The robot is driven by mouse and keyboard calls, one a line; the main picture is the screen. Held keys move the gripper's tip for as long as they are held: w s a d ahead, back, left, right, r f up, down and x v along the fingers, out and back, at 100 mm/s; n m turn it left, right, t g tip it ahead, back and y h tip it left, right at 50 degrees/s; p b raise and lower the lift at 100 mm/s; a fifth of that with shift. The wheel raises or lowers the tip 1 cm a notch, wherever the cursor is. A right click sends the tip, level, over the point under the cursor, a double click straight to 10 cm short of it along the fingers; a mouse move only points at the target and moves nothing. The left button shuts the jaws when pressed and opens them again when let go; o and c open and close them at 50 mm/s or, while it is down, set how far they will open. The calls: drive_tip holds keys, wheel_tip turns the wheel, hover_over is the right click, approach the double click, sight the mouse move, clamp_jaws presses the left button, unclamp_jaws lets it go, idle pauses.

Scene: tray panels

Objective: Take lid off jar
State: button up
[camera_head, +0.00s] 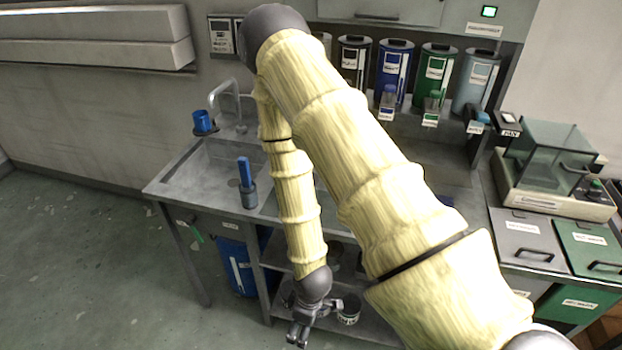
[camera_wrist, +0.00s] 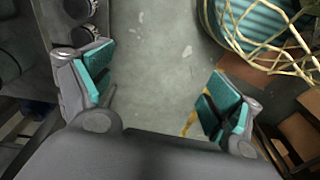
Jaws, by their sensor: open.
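My gripper (camera_head: 303,332) hangs low in front of the sink bench in the head view. In the wrist view its teal-padded fingers (camera_wrist: 158,80) are spread wide, with only grey floor between them. A small dark jar-like container with a pale label (camera_head: 348,310) stands on the lower shelf just right of my gripper. Round dark containers (camera_wrist: 88,35) show at the upper left of the wrist view, beyond the left finger. I cannot tell which one is the task's jar or make out its lid clearly. My arm hides part of the bench and shelves.
The bench has a sink (camera_head: 215,165) and a blue-handled item (camera_head: 247,185). A blue bin (camera_head: 237,268) stands below it. Several dispensers, including a green one (camera_head: 436,68), line the back. The floor at left (camera_head: 90,250) is clear.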

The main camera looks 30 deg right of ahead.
drive_tip(key=w+d+r+n+t, duration=0.1)
drive_tip(key=w+d+r+n, duration=0.3)
drive_tip(key=w+r+n, duration=0.3)
drive_tip(key=w+d+r+n+h, duration=0.1)
drive_tip(key=w+d+r+n, duration=0.2)
drive_tip(key=w+r+n, duration=0.35)
drive_tip(key=w+d+r+n+t, duration=0.1)
drive_tip(key=w+d+r+n, duration=0.3)
drive_tip(key=w+r, duration=0.55)
drive_tip(key=w+d+r+n+h, duration=0.15)
drive_tip(key=d+r+n, duration=0.5)
drive_tip(key=r, duration=0.65)
drive_tip(key=shift+p+x, duration=0.85)
drive_tip(key=shift+x, duration=2.05)
drive_tip(key=shift+p+x, duration=0.6)
drive_tip(key=shift+x, duration=0.4)
drive_tip(key=shift+p+x, duration=0.45)
drive_tip(key=shift+x, duration=1.2)
drive_tip(key=c, duration=0.9)
